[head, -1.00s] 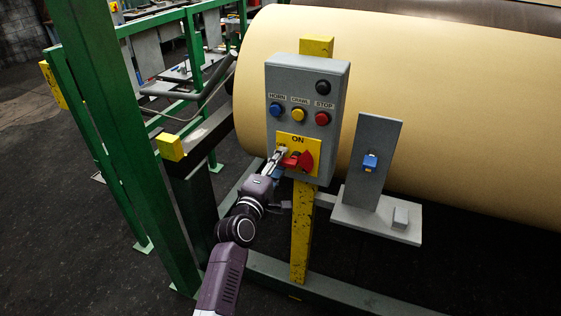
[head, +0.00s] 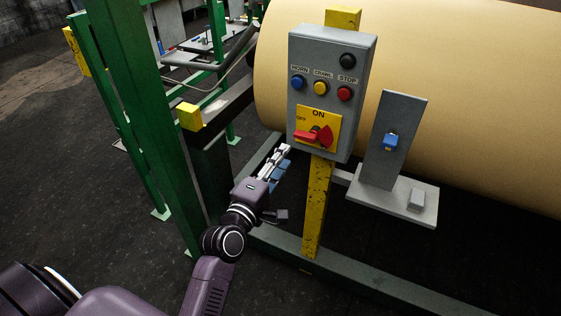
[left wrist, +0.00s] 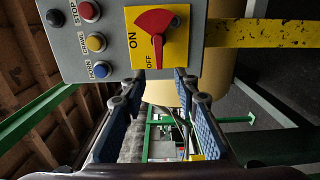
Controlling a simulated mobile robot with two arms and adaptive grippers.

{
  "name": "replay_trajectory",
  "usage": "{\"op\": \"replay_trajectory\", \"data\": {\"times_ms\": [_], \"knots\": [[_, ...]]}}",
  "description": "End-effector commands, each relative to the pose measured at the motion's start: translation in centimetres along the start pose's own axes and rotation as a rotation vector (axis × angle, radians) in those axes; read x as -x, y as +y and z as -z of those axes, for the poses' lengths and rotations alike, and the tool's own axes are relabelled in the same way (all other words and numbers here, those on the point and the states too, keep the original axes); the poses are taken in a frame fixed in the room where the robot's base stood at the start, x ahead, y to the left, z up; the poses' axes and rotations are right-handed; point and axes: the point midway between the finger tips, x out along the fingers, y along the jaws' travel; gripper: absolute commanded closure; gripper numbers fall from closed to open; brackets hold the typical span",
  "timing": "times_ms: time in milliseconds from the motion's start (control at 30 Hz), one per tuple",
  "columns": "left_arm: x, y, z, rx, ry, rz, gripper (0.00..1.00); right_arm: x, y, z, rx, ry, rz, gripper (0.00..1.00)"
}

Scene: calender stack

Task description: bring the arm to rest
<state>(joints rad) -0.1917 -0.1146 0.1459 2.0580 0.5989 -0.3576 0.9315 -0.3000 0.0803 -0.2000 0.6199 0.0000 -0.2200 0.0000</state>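The grey control box (head: 333,95) on a yellow post carries a yellow plate with a red rotary switch (head: 314,137). Its handle points left, toward the OFF label. In the left wrist view the same switch (left wrist: 157,28) shows above the fingers, its handle by OFF. My left gripper (head: 284,158) is just below and left of the box, apart from the switch. In the left wrist view its two blue-padded fingers (left wrist: 156,88) stand apart with nothing between them. My right gripper is not in view.
A grey bracket (head: 396,142) with a blue part stands right of the post. A large cream roll (head: 430,70) fills the back. A green frame post (head: 135,110) and a yellow-capped beam (head: 189,116) stand left of my arm. Dark floor (head: 70,190) is open at left.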

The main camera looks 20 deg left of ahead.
Motion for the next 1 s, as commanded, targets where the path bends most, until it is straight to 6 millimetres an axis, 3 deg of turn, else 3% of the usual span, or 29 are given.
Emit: {"op": "replay_trajectory", "data": {"times_ms": [200, 667, 767, 833, 1000], "knots": [[0.8, 0.0, 0.0, 0.000, -0.001, 0.000, 0.72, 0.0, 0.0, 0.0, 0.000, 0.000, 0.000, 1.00], [0.8, -0.4, -0.1, -0.004, -0.001, 0.006, 0.72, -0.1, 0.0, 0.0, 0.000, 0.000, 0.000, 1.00], [0.6, -3.0, -0.4, -0.036, -0.009, 0.047, 0.72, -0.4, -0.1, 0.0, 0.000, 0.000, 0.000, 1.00], [0.5, -6.5, -0.8, -0.084, -0.020, 0.102, 0.72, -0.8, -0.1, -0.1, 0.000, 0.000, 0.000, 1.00], [1.5, -19.0, -2.6, -0.270, -0.086, 0.293, 0.72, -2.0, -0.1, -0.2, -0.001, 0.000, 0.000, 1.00]]}}
